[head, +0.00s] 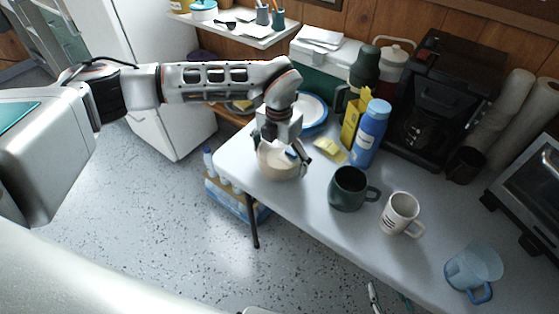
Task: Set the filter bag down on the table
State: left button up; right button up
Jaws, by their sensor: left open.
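A round, cream-coloured thing (279,167), which looks like the filter bag, sits at the table's (310,196) left front corner. My left gripper (283,151) is directly above it, pointing down, with its fingers spread open over its top. The gripper hides part of the top, and I cannot tell whether the fingers touch it. At the bottom edge, a small grey piece (374,297) may be part of my right gripper; its jaws cannot be made out.
A yellow packet (328,149), a blue bottle (370,134), a dark green mug (349,188) and a white mug (400,214) stand to the right. A blue clear jug (473,269) is further right. A coffee maker (437,95) and a plate (312,112) are behind.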

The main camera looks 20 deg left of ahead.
aim_at(279, 150)
pick_arm(q)
notch_tip(279, 150, up, 10)
jog(key=shift+f, duration=0.15)
jog(key=shift+r, duration=0.75)
